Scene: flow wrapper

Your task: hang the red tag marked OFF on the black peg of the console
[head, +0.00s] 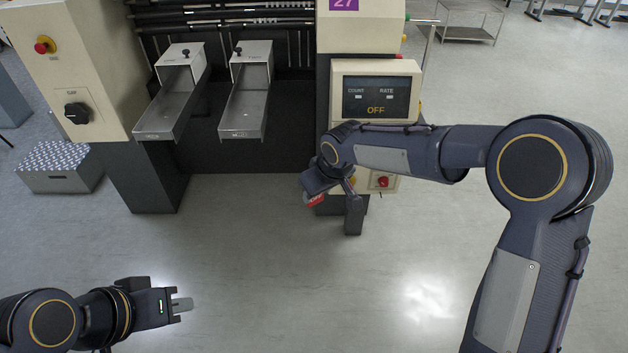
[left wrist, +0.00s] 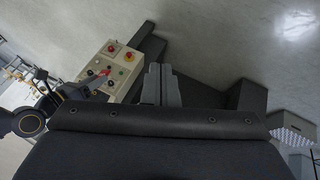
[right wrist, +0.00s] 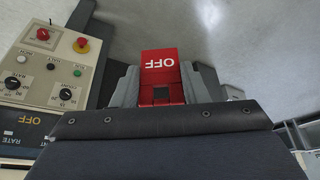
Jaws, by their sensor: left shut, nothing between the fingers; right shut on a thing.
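The red tag (right wrist: 160,63), with white OFF lettering upside down in the right wrist view, is held between the fingers of my right gripper (right wrist: 165,90). A dark square opening shows in its lower part. In the head view the tag (head: 315,200) shows small below my right wrist. The console (right wrist: 48,65) lies left of the tag in the right wrist view, apart from it, and behind my right arm in the head view (head: 391,185). I cannot pick out the black peg for certain among its dark controls. My left gripper (head: 182,304) is shut and empty, low over open floor.
The console carries a red stop button (right wrist: 42,34), another red button (right wrist: 81,45) and black knobs. Two metal chutes (head: 165,115) (head: 244,112) jut from the machine at left. A display (head: 376,97) reads OFF. A patterned grey box (head: 62,168) stands at left. The front floor is clear.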

